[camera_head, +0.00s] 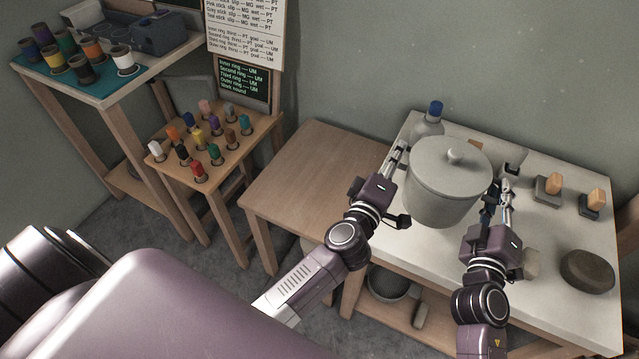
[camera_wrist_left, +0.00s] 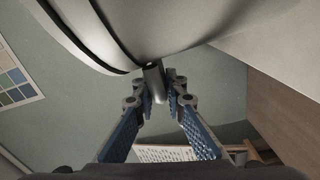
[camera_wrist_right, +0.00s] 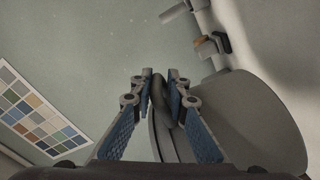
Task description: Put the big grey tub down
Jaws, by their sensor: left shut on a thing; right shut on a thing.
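The big grey tub (camera_head: 440,200) has a lid with a round knob and is upright over the left part of the pale-topped table (camera_head: 560,235). I cannot tell whether its base touches the top. My left gripper (camera_head: 398,158) is shut on a handle at the tub's left side; the handle (camera_wrist_left: 154,82) shows between the fingers in the left wrist view. My right gripper (camera_head: 506,192) is shut on the right side handle, seen in the right wrist view as a grey bar (camera_wrist_right: 159,92). The tub's far side is hidden.
A blue-capped bottle (camera_head: 430,122) stands close behind the tub. Wooden-handled blocks (camera_head: 548,187) and a dark round lump (camera_head: 587,270) occupy the right of the table. A lower bare wooden table (camera_head: 312,180) adjoins at left. A peg stand (camera_head: 215,145) is farther left.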

